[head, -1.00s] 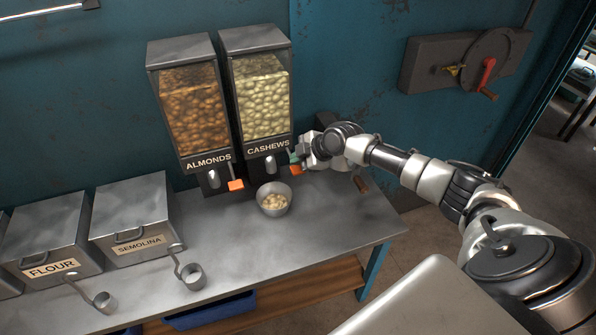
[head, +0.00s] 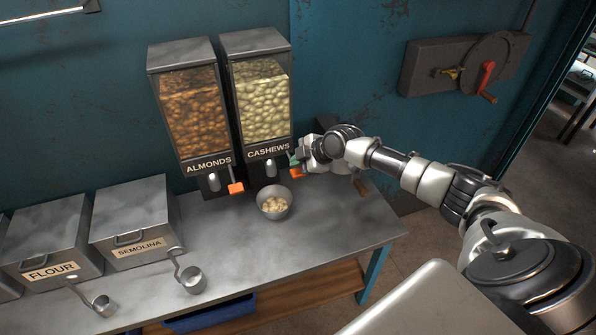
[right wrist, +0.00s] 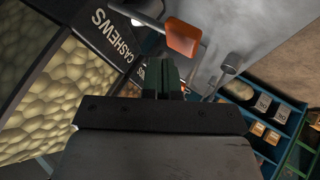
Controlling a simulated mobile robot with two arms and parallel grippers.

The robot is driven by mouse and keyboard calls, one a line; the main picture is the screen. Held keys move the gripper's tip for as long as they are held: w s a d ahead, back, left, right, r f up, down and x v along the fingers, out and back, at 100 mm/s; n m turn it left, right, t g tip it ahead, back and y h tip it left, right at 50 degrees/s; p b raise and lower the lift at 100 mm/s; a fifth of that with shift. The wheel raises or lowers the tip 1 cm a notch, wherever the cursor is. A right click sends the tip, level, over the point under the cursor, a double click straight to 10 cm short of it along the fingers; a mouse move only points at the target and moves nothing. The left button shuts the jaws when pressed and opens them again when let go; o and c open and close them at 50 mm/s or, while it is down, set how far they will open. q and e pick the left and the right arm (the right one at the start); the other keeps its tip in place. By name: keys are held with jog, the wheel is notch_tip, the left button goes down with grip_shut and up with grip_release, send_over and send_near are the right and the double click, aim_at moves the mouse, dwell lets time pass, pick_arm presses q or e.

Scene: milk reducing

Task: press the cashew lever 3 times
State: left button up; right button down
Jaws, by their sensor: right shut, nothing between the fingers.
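The cashew dispenser (head: 263,95) stands against the teal wall, a clear-fronted hopper full of pale nuts with a CASHEWS label. Its orange lever (head: 296,173) sticks out at the lower right and also shows in the right wrist view (right wrist: 183,40). My right gripper (head: 296,159) is shut and empty, close above the lever. In the right wrist view its green fingertips (right wrist: 162,75) are near the lever; I cannot tell whether they touch it. A metal bowl (head: 274,213) with some cashews (head: 274,203) sits below the spout. My left gripper is out of view.
The almond dispenser (head: 192,105) with its own orange lever (head: 235,188) stands directly left. Flour (head: 45,235) and semolina (head: 130,215) bins with scoops are further left. The metal counter (head: 325,235) is clear at front right. A wall box (head: 430,68) has a red handle.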

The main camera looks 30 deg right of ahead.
aim_at(295, 172)
dwell(0.8)
jog(key=shift+f+b, duration=0.4)
jog(key=shift+b, duration=0.2)
jog(key=shift+f+b, duration=1.35)
jog(key=shift+b, duration=0.1)
dwell(1.1)
jog(key=shift+r, duration=0.15)
jog(key=shift+r+p, duration=0.95)
jog(key=shift+r, duration=0.65)
jog(key=shift+r+p, duration=1.65)
jog(key=shift+r, duration=0.9)
